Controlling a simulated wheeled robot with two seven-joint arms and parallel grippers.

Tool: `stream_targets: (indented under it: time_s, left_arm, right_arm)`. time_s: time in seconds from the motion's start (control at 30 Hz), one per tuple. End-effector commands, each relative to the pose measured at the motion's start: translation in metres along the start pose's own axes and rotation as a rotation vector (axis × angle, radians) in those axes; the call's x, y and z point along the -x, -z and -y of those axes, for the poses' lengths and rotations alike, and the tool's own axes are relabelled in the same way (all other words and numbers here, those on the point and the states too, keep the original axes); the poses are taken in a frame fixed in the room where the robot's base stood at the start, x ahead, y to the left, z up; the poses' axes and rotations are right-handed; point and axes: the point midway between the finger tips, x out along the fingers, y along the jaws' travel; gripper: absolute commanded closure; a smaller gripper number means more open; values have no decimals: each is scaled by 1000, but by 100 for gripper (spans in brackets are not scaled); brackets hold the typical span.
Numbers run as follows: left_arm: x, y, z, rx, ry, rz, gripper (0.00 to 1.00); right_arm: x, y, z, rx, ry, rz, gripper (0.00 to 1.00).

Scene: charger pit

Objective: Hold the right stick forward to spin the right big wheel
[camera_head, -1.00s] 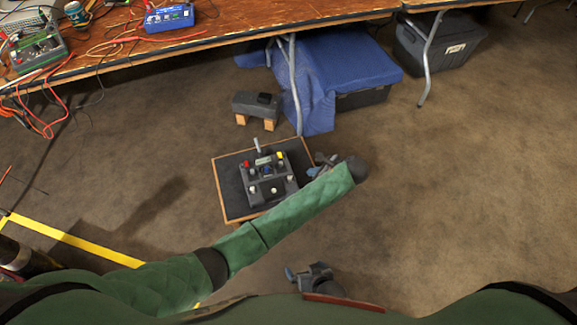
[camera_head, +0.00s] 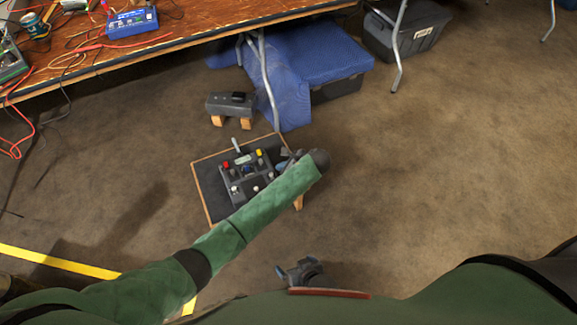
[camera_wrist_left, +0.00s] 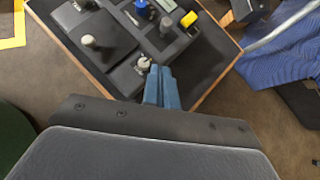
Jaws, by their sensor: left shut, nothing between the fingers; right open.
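The dark control box (camera_head: 228,186) sits on a small wood-edged table. Several knobs and sticks stand on it, including a yellow knob (camera_head: 258,152) and a red one (camera_head: 225,164). My left gripper (camera_head: 285,157) is at the box's right side, shut and empty. In the left wrist view its blue fingertips (camera_wrist_left: 163,70) are together, right beside a small pale-topped stick (camera_wrist_left: 143,63); I cannot tell whether they touch. Another pale-knobbed stick (camera_wrist_left: 89,40) stands further left. I cannot tell which is the right stick. My right gripper (camera_head: 297,272) is open, low and away from the box. No big wheel is identifiable.
The small table's dark top (camera_head: 205,175) has a wooden rim. A grey block on wooden feet (camera_head: 231,105) stands behind it. A blue cloth (camera_head: 325,55) covers a bin under the workbench (camera_head: 200,38). Open floor lies to the right.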

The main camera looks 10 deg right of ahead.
Motion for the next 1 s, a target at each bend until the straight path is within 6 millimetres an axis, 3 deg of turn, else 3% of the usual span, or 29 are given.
stream_targets:
  time_s: [0.17, 0.4, 1.0]
  left_arm:
    - [-33, 1, -1, -2, -3, 1, 100]
    - [-51, -22, -1, 0, -2, 0, 100]
    - [-55, -30, 0, -4, -4, -6, 100]
  right_arm:
    - [-4, -4, -1, -1, 0, 0, 0]
    - [-5, -6, -1, -1, -1, 1, 0]
    - [-2, -3, -2, 1, -2, 1, 0]
